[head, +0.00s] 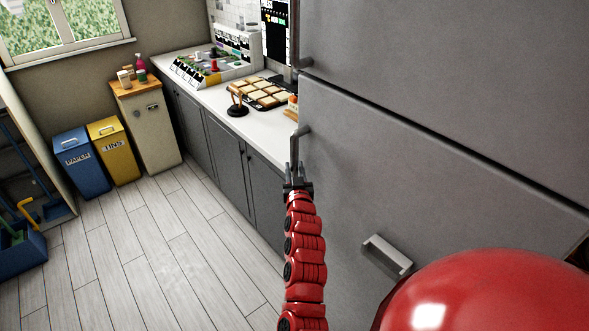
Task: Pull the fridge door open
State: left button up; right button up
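The grey fridge (450,180) fills the right side of the head view. A slanting seam parts its upper door from the lower one. A dark grey bar handle (297,143) stands out from the lower door's left edge. The lower door looks flush with the fridge front.
A counter (205,95) with a tray of bread slices (262,93) runs left of the fridge. A blue bin (82,163), a yellow bin (114,150) and a cream cabinet (148,130) stand by the wall. The plank floor (150,250) is clear. A short pale handle (387,255) is lower on the fridge.

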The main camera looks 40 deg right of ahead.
grip_shut()
dwell(1.2)
